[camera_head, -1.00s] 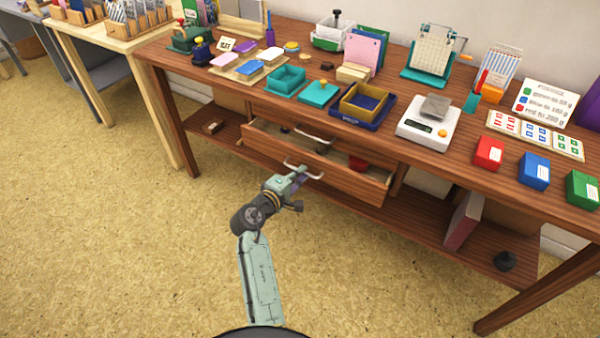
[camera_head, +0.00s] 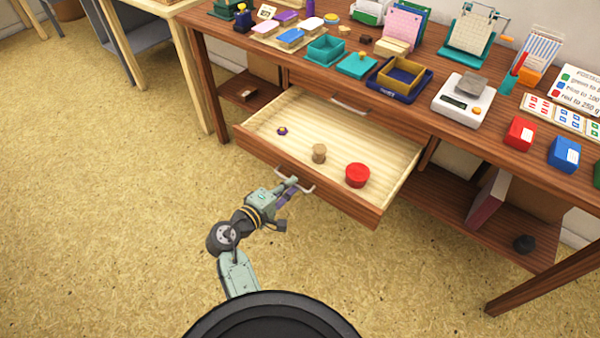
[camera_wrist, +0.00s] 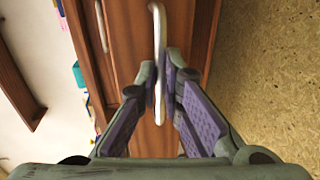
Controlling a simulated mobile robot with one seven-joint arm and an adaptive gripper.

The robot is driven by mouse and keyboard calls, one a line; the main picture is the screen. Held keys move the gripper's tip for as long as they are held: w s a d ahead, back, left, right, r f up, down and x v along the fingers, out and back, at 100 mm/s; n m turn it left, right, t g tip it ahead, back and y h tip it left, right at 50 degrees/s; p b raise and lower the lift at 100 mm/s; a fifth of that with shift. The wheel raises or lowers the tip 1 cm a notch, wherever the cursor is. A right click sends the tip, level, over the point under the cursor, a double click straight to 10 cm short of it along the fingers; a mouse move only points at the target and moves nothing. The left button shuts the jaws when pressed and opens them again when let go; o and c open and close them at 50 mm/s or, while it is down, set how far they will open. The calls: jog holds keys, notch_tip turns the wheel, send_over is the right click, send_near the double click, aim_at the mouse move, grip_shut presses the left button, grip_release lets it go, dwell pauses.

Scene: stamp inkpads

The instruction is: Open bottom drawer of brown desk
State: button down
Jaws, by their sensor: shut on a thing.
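The brown desk (camera_head: 455,155) has its bottom drawer (camera_head: 300,178) pulled far out, with its pale wooden inside showing. A purple item (camera_head: 282,131), a small tan cylinder (camera_head: 319,153) and a round red container (camera_head: 357,175) are in it. My gripper (camera_head: 296,184) is at the drawer's front and shut on its light metal handle (camera_head: 308,188). In the wrist view the handle (camera_wrist: 159,40) runs down between the two fingers (camera_wrist: 160,85). The upper drawer's handle (camera_head: 350,106) shows behind the open drawer, under the desk top.
Inkpads, trays, a white scale (camera_head: 463,100) and coloured boxes stand on the desk top. The floor (camera_head: 110,220) in front of the desk is clear.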

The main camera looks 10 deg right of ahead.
jog(key=shift+v, duration=0.9)
jog(key=shift+f, duration=0.15)
jog(key=c, duration=1.7)
grip_release()
jog(key=shift+a, duration=0.1)
jog(key=v, duration=1.2)
jog(key=shift+f, duration=0.1)
